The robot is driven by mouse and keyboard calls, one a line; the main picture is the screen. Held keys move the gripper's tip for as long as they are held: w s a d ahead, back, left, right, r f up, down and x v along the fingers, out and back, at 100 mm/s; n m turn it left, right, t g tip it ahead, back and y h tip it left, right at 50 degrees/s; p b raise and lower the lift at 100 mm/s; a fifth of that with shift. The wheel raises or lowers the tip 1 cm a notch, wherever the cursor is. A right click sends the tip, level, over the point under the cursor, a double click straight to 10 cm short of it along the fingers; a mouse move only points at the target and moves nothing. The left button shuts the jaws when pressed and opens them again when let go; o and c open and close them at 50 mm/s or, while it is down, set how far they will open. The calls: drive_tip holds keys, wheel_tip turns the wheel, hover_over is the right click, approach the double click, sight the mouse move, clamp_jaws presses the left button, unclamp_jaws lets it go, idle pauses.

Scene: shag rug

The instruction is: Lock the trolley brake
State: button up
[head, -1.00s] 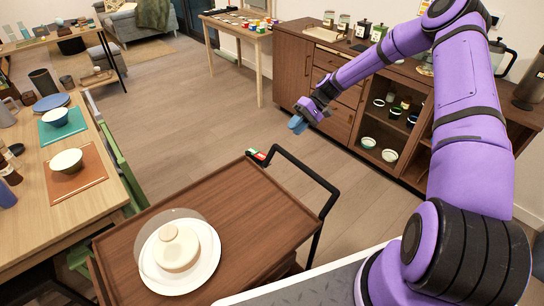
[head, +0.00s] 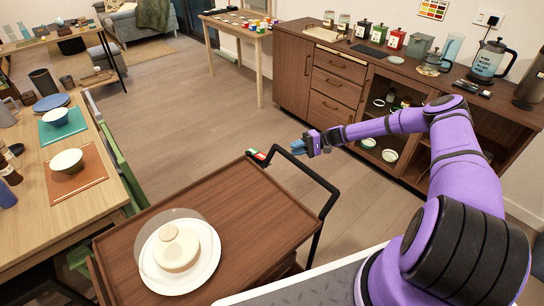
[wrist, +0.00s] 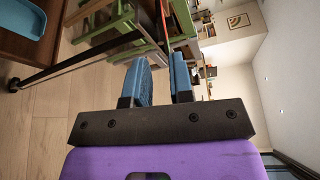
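The trolley (head: 245,205) has a brown wooden top and a black handle (head: 325,184) at its far right side. A small red and green piece (head: 257,155), which looks like the brake control, sits at the far corner where the handle begins. My gripper (head: 298,147) is in the air close to the handle's far end, to the right of that piece. In the wrist view its two blue fingers (wrist: 163,80) stand apart with nothing between them. The handle (wrist: 85,58) crosses the upper left there. Whether the gripper touches the handle cannot be told.
A plate (head: 205,271) with a pale round item under a clear cover stands on the trolley. A dining table (head: 30,165) with bowls is at the left. A wooden sideboard (head: 292,70) stands behind my arm. The floor beyond the trolley is clear.

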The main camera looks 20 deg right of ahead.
approach(257, 154)
drive_tip(key=s+a, duration=0.2)
drive_tip(key=a, duration=0.1)
drive_tip(key=s+a, duration=0.1)
drive_tip(key=a, duration=0.1)
drive_tip(key=shift+s+f, duration=0.1)
drive_tip(key=shift+s, duration=0.2)
